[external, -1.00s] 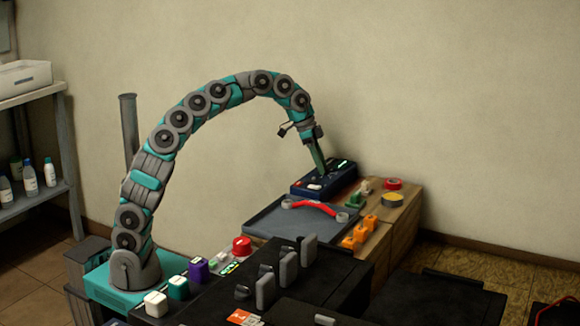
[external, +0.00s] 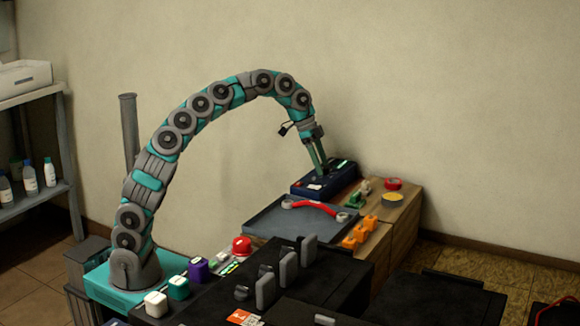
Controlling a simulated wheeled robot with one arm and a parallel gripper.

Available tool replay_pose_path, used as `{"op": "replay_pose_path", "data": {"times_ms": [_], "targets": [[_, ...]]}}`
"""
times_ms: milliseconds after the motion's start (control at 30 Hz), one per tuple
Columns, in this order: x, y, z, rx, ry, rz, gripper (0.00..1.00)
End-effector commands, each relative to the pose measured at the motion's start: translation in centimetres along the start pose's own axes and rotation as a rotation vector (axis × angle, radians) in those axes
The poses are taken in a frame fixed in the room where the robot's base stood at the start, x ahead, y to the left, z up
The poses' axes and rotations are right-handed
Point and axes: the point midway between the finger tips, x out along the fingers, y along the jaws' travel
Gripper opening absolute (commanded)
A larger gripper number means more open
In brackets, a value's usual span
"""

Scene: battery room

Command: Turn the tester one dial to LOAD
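The tester (external: 312,188) is a dark blue box with a small lit green display (external: 343,163) and a pale label on its front. It stands at the back of the wooden bench, against the wall side. My gripper (external: 322,171) points down at the top of the tester, with its fingers at or just above the dial area. The dial is hidden behind the fingers or too small to make out, so its setting cannot be read. I cannot tell whether the fingers are shut on it.
Black battery cases with upright grey parts (external: 289,270) fill the foreground.

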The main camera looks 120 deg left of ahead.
Motion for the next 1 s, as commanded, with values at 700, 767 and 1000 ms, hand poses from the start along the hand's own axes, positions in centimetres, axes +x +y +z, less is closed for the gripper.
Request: {"op": "replay_pose_path", "data": {"times_ms": [700,767,1000], "targets": [[-4.0,-0.2,0.0,-0.003,0.004,-0.005,0.76],[-4.9,-0.1,0.0,-0.001,0.001,-0.002,0.76],[-7.5,0.0,0.0,-0.001,0.000,0.000,0.76]]}}
